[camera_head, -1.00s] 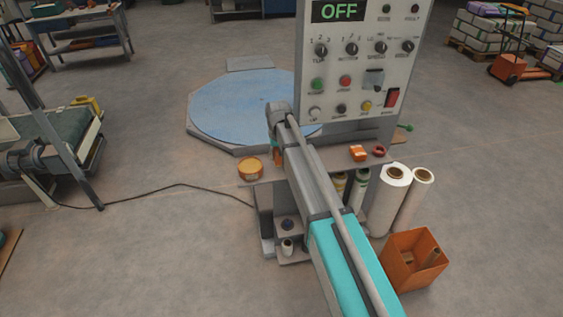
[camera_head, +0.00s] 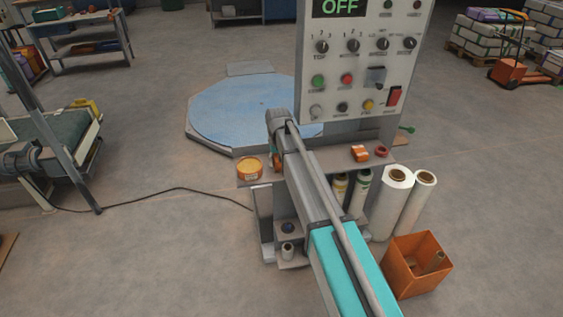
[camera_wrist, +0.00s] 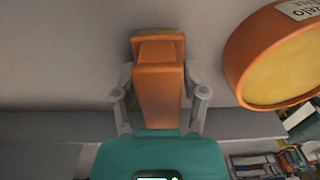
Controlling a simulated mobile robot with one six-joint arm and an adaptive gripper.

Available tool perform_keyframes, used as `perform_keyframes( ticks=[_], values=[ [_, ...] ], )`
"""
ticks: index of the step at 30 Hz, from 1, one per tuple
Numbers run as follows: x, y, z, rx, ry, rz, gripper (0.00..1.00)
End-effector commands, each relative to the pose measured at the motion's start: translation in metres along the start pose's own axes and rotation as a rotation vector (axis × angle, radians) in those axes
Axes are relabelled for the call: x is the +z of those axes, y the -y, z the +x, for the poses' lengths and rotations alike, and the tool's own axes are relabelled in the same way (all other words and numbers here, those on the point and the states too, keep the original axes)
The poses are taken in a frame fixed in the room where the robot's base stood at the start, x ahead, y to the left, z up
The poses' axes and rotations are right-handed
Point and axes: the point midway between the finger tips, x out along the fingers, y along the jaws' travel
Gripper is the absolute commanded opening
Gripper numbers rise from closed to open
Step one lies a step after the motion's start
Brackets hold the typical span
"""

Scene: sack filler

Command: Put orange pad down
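The orange pad (camera_wrist: 158,85) is a small orange block between the fingers of my gripper (camera_wrist: 158,72) in the wrist view. The fingers lie along its two sides and appear closed on it. In the head view the pad (camera_head: 277,160) shows as a small orange patch below the end of my arm, at the left part of the grey shelf (camera_head: 256,181). My arm hides much of the gripper there. I cannot tell whether the pad touches the shelf.
A round orange tin (camera_head: 249,168) stands close beside the pad, also large in the wrist view (camera_wrist: 285,60). An orange box (camera_head: 360,153) and a red ring (camera_head: 381,152) lie further right on the shelf. The control panel (camera_head: 358,65) rises behind.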

Motion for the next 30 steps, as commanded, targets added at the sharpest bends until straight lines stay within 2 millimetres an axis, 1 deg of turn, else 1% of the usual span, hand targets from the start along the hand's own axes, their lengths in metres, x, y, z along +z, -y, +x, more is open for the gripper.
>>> perform_keyframes(
  ticks=[1, 5, 23, 30],
  values=[
    [0.000, 0.000, 0.000, 0.000, 0.000, 0.000, 0.65],
    [0.000, 0.000, 0.000, 0.000, 0.000, 0.000, 0.90],
    [0.000, -0.001, 0.003, 0.000, 0.000, 0.001, 0.90],
    [0.000, -0.001, -0.014, 0.000, 0.000, 0.001, 0.90]
  ],
)
